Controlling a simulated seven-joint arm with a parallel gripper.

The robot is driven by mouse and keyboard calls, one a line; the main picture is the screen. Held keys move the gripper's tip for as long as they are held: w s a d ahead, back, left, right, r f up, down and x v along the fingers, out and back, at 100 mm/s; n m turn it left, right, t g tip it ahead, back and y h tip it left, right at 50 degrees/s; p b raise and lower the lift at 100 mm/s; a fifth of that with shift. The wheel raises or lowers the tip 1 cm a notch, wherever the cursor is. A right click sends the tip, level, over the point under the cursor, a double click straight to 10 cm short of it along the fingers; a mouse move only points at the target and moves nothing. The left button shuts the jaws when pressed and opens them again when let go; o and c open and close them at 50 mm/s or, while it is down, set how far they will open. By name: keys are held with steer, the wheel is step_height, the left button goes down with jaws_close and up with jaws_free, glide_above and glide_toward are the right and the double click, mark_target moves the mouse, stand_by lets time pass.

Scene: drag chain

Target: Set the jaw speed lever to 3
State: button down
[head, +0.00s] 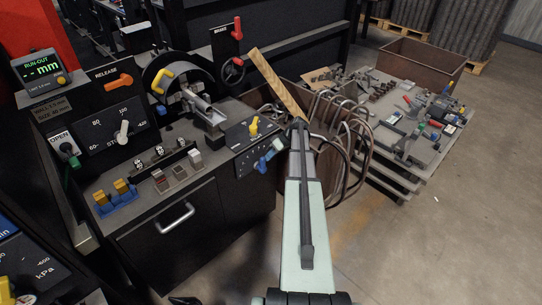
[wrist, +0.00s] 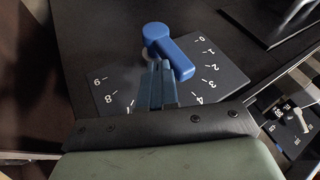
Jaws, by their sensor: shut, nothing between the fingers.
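The blue lever (wrist: 173,54) is on a dark dial plate with white numbers (wrist: 222,84) in the wrist view. It has a round knob at upper left and a bar slanting down to the right, with its lower end on the side of 2 and 3. I cannot tell its exact setting. In the head view, the blue lever (head: 270,152) is on the cabinet's right front. My gripper (wrist: 161,68) is shut and empty, its fingertips beside the bar on its left. I cannot tell whether they touch.
A wooden bar (head: 277,85) and looped hoses (head: 345,140) are behind my gripper. A cart with tools (head: 415,130) is at right. Floor at lower right is clear.

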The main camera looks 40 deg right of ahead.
mark_target(263, 159)
steer(key=shift+a, duration=0.1)
steer(key=shift+a+r+h, duration=0.1)
steer(key=shift+a+h, duration=0.1)
steer(key=shift+h, duration=0.2)
steer(key=shift+a+r, duration=0.1)
steer(key=shift+a, duration=0.1)
steer(key=shift+a+r+n+h, duration=0.15)
steer(key=shift+a+n+h, duration=0.1)
steer(key=shift+a+h, duration=0.55)
steer(key=shift+a+r+n+h, duration=0.1)
steer(key=shift+a+n+h, duration=0.3)
steer(key=shift+h, duration=0.6)
steer(key=shift+a, duration=0.5)
steer(key=shift+d, duration=0.15)
